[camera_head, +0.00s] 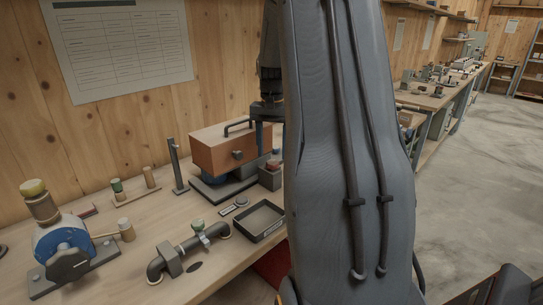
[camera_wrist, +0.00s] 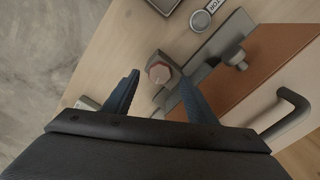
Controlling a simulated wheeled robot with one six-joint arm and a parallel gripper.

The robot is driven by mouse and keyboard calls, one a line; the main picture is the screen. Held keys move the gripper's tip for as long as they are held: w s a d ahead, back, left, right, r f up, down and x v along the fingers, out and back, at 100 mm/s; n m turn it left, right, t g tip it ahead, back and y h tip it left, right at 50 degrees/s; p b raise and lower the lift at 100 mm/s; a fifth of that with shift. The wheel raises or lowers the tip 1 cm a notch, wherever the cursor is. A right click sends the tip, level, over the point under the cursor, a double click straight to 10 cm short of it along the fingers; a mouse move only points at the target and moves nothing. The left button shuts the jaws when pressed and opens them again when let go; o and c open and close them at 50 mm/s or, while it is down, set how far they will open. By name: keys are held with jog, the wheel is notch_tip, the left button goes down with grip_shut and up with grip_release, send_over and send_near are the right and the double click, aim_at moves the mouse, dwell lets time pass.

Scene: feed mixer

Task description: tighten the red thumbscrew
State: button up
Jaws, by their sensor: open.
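A small reddish knob (camera_wrist: 159,72) with a pale, faceted side shows between and just beyond my fingertips in the wrist view. It looks like the red thumbscrew, but its shape is not clear. In the head view a small red part (camera_head: 273,163) sits on a dark block (camera_head: 270,180) to the right of the brown-lidded machine (camera_head: 222,152). My gripper (camera_wrist: 158,88) is open, its blue fingers apart with nothing held. In the head view my gripper (camera_head: 264,134) hangs over the bench near the machine's right end, partly hidden by my arm.
The brown lid (camera_wrist: 255,75) with its dark handle (camera_wrist: 288,118) lies close on the right in the wrist view. A shallow dark tray (camera_head: 259,221), a pipe with a valve (camera_head: 188,250) and a blue-sided pump (camera_head: 66,243) stand on the bench. Bare wood lies between them.

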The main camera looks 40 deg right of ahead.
aim_at(272, 162)
jog(key=shift+f+p, duration=0.3)
jog(key=shift+f, duration=1.35)
jog(key=c, duration=1.1)
jog(key=shift+o, duration=0.2)
jog(key=shift+r+m, duration=0.1)
jog(key=shift+m, duration=1.4)
jog(key=o, duration=1.1)
jog(key=shift+c, duration=0.2)
